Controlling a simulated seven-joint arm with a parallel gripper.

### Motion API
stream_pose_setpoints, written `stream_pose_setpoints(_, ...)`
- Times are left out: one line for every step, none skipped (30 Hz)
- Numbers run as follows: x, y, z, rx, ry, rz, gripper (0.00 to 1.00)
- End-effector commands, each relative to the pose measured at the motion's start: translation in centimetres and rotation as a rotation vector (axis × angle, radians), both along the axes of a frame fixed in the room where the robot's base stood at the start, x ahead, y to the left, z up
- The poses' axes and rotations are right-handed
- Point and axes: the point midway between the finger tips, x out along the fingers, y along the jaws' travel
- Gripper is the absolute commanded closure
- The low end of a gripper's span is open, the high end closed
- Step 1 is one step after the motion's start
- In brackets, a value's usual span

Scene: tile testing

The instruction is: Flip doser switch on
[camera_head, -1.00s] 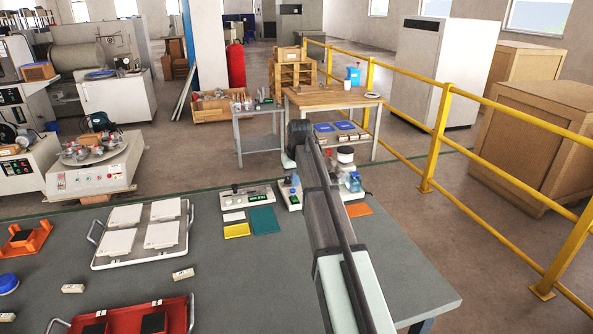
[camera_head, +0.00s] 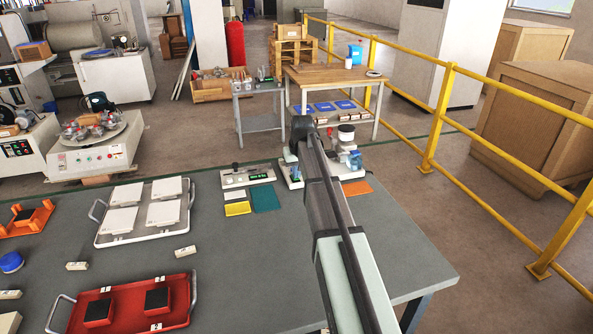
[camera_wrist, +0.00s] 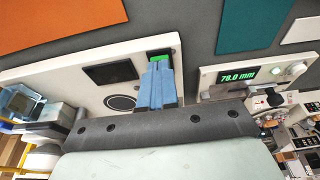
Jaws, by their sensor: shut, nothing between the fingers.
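The doser is a white-based device (camera_head: 350,172) at the back edge of the table, partly hidden behind my arm in the head view. In the wrist view its white panel (camera_wrist: 70,88) carries a dark rectangular part (camera_wrist: 115,73), a black ring (camera_wrist: 119,103) and a green patch (camera_wrist: 159,55) at the fingertips. I cannot tell which part is the switch or how it is set. My gripper (camera_wrist: 160,68) is shut and empty, its blue fingers over the panel beside the dark rectangle. Contact is unclear. My arm hides the gripper in the head view.
A gauge (camera_wrist: 241,75) reading 76.0 mm stands beside the doser. Orange (camera_head: 357,188), teal (camera_head: 265,198) and yellow (camera_head: 238,209) pieces lie near it. A white-tile tray (camera_head: 97,210) and red tray (camera_head: 178,312) are left. The table's right part (camera_head: 400,235) is clear.

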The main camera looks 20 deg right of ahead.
Motion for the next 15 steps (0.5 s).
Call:
stream_pose_setpoints(-0.67,0.04,-0.39,0.000,-0.025,0.000,1.00)
stream_pose_setpoints(-0.77,0.05,-0.53,0.000,-0.045,0.000,1.00)
stream_pose_setpoints(-0.86,0.05,-0.66,0.001,-0.070,0.000,1.00)
stream_pose_setpoints(-0.55,0.03,-0.57,0.001,-0.072,0.000,1.00)
stream_pose_setpoints(-0.39,0.02,-0.51,0.001,-0.069,0.000,1.00)
stream_pose_setpoints(-0.35,0.01,-0.50,0.001,-0.069,0.000,1.00)
stream_pose_setpoints(-0.34,0.01,-0.50,0.001,-0.068,0.000,1.00)
stream_pose_setpoints(-0.34,0.01,-0.50,0.001,-0.068,0.000,1.00)
stream_pose_setpoints(-0.33,0.01,-0.51,0.001,-0.068,0.000,1.00)
stream_pose_setpoints(-0.32,0.01,-0.50,0.001,-0.068,0.000,1.00)
stream_pose_setpoints(-0.30,0.01,-0.50,0.000,-0.068,0.000,1.00)
stream_pose_setpoints(-0.26,0.01,-0.49,0.000,-0.068,0.000,1.00)
stream_pose_setpoints(-0.20,0.01,-0.46,0.000,-0.067,0.000,1.00)
stream_pose_setpoints(-0.14,0.01,-0.44,0.000,-0.067,0.000,1.00)
stream_pose_setpoints(-0.03,0.01,-0.41,0.000,-0.067,0.000,1.00)
